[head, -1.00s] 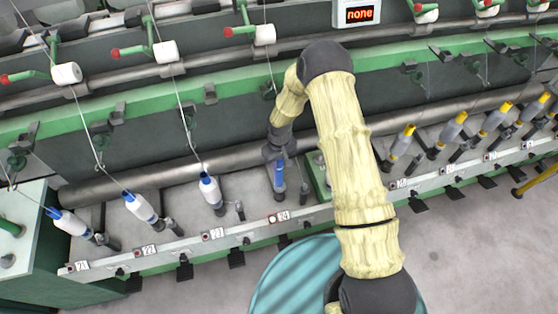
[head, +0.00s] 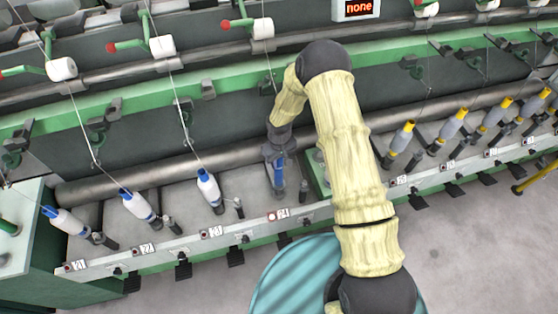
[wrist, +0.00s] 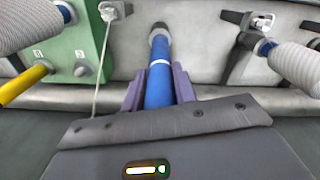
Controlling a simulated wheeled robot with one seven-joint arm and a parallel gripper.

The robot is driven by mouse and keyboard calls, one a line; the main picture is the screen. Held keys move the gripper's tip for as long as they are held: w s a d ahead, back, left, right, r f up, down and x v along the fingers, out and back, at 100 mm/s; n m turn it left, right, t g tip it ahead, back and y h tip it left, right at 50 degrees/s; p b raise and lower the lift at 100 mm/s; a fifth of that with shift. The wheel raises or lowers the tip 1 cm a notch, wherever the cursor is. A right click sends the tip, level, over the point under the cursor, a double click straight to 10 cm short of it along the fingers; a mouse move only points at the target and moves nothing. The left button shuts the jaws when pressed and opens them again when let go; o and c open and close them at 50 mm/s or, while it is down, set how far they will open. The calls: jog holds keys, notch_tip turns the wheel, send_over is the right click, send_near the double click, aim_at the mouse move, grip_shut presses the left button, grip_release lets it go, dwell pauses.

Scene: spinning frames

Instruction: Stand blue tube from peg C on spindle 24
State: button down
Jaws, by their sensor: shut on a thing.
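My gripper (wrist: 158,92) is shut on the blue tube (wrist: 158,84), its purple fingers on either side of it. The tube has a white band near its far end and is empty of yarn. In the head view the tube (head: 279,172) stands roughly upright under my wrist, at the place behind the label for spindle 24 (head: 283,213). In the wrist view the tube's far end meets a grey round piece (wrist: 158,32), in line with it. I cannot tell whether the tube is fully seated. The spindle's shaft is hidden. Peg C cannot be made out.
A wound bobbin (head: 208,188) stands at spindle 23, with several more along the rail. A yarn thread (wrist: 103,62) runs close beside my gripper.

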jog(key=shift+f, duration=0.2)
jog(key=c, duration=1)
grip_release()
jog(key=shift+c, duration=0.2)
notch_tip(320, 180, up, 18)
jog(key=b, duration=0.4)
jog(key=shift+f, duration=0.25)
